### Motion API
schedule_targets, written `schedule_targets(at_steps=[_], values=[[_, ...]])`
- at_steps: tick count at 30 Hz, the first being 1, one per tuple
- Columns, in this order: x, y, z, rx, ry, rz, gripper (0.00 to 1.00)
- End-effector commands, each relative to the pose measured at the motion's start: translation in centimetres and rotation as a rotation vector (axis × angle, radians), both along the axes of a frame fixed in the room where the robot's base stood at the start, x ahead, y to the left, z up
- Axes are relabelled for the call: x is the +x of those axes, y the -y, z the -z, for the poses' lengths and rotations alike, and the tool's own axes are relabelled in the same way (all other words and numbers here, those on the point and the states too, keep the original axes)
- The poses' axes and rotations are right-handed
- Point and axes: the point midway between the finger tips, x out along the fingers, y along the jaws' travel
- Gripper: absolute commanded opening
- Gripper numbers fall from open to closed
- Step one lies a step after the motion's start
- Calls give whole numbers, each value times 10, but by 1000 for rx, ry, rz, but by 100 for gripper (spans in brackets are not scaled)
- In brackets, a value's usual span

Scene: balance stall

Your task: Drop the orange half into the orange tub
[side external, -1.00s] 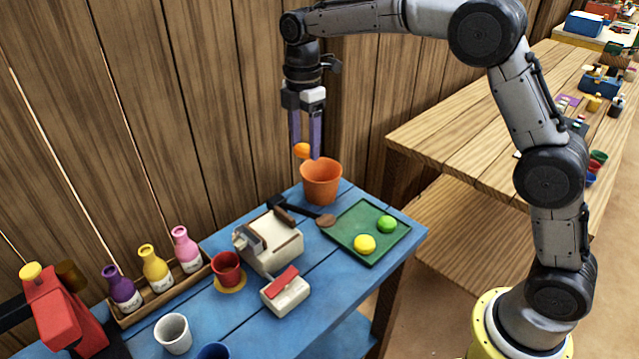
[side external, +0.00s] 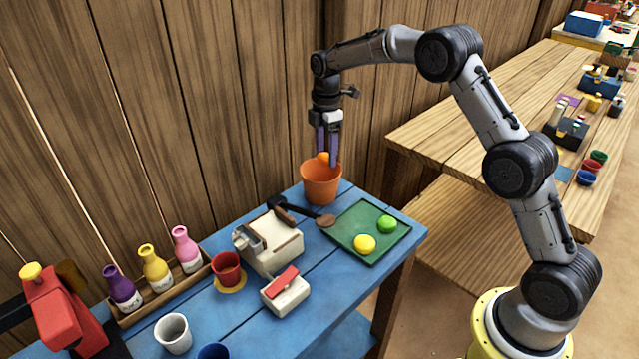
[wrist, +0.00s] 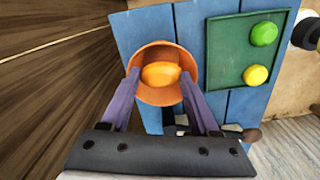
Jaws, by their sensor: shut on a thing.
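The orange half (side external: 322,157) is between the fingers of my gripper (side external: 328,160), which is shut on it. The orange tub (side external: 320,184) stands upright near the back corner of the blue table. In the side view the orange half is at the tub's mouth, with its lower part hidden by the fingers and rim. In the wrist view the orange half (wrist: 161,75) shows inside the outline of the tub (wrist: 150,52), between the fingertips of my gripper (wrist: 160,78).
A green tray (side external: 352,232) with a yellow and a green fruit piece lies right of the tub. A dark-handled tool (side external: 301,212) and a cream device (side external: 268,245) are in front. A wooden wall (side external: 200,100) rises behind. Bottles stand in a rack at left.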

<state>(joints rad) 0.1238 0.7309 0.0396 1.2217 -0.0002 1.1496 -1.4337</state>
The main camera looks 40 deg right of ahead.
Motion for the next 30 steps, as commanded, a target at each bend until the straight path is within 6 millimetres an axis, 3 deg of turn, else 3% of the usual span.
schedule_targets(at_steps=[6,16,17,18,22,30], values=[[0,0,14,0,-1,0,1],[0,0,17,0,0,0,1],[0,0,17,0,0,0,67],[0,0,17,0,0,0,74],[0,0,17,0,0,0,97],[0,0,16,0,0,0,97]])
